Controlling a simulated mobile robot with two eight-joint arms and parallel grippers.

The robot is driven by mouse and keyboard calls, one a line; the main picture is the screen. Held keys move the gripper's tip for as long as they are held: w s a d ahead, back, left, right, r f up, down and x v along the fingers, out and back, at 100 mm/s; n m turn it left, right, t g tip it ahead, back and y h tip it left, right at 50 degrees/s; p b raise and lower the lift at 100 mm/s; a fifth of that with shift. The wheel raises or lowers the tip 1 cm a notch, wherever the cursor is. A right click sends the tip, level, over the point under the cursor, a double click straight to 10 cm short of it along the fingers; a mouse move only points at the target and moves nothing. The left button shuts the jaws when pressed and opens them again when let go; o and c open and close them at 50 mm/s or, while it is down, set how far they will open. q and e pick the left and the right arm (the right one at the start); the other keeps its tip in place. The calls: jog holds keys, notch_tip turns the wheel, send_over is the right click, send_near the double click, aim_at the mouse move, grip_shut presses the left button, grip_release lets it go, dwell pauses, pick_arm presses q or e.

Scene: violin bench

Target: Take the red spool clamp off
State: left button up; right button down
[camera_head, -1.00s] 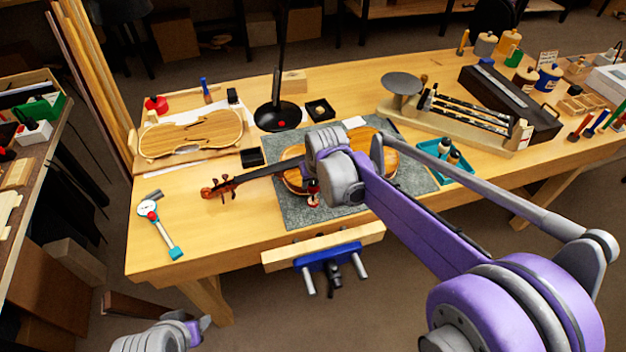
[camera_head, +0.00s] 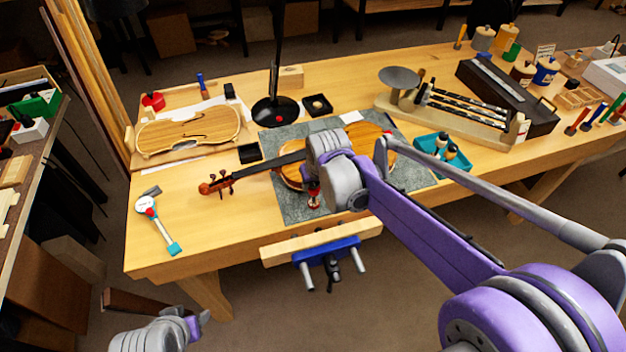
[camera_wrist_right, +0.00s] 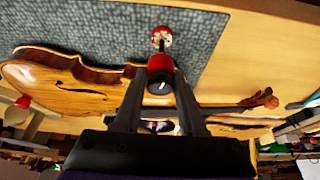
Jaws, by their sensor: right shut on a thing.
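The violin (camera_head: 291,176) lies on a grey mat (camera_head: 294,210), its neck toward the left. The red spool clamp (camera_head: 314,194) shows at the violin's front edge, below my right wrist. In the right wrist view the clamp (camera_wrist_right: 161,66) stands between the fingers of my right gripper (camera_wrist_right: 158,90), which is shut on it. Its far red end is over the mat, next to the violin's edge. I cannot tell whether it still touches the violin. My wrist hides much of the violin body in the head view. My left gripper (camera_head: 203,319) is at the lower left, away from the bench; its fingers are unclear.
A blue vise (camera_head: 328,252) projects from the bench front. A teal tray (camera_head: 443,155) with bottles stands right of the mat. A violin plate (camera_head: 188,132), a lamp base (camera_head: 274,111) and a dial gauge (camera_head: 150,211) are on the left. The bench front-left is mostly clear.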

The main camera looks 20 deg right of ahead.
jog(key=shift+r, duration=0.1)
jog(key=shift+r+p, duration=2.35)
jog(key=shift+r, duration=1.1)
jog(key=shift+s+f, duration=0.1)
